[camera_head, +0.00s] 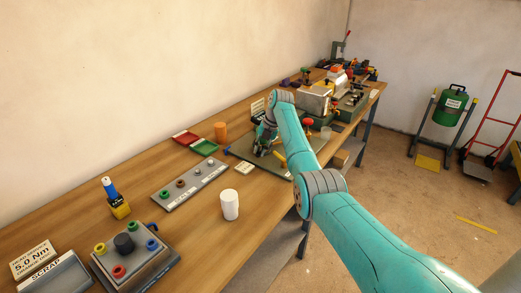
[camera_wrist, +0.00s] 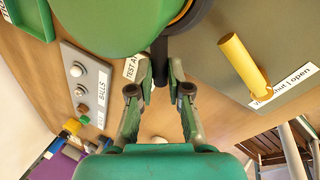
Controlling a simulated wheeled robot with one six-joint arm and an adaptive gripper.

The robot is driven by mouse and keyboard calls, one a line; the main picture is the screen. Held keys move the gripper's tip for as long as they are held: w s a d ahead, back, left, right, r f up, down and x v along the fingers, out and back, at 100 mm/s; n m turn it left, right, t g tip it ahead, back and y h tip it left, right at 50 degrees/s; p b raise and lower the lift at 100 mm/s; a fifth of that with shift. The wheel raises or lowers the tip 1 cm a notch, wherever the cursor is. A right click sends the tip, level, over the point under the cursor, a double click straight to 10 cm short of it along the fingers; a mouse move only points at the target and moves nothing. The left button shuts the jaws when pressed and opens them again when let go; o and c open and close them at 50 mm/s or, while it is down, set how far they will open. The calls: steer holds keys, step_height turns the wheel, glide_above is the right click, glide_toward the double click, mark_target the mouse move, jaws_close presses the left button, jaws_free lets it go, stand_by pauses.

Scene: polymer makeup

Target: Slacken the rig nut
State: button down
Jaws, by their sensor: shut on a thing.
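My gripper (camera_wrist: 160,88) points at a rig with a large green round body (camera_wrist: 110,15). Its two fingers are closed on a short dark bar (camera_wrist: 160,62) that projects from the dark ring at the edge of that body. I cannot tell whether this bar is part of the rig nut; no separate nut shows clearly. In the head view my gripper (camera_head: 264,142) is low over the grey-green rig plate (camera_head: 243,150), and my wrist hides much of the rig. A yellow lever (camera_wrist: 245,63) stands beside a "shut | open" label, right of the fingers.
A grey rack labelled balls (camera_head: 186,187) lies left of the plate, with red (camera_head: 186,137) and green (camera_head: 204,147) trays behind. A white cylinder (camera_head: 230,205) stands near the front edge. Machines crowd the bench's far end.

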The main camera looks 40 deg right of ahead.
steer(key=c, duration=1.1)
jaws_free()
steer(key=v, duration=1.2)
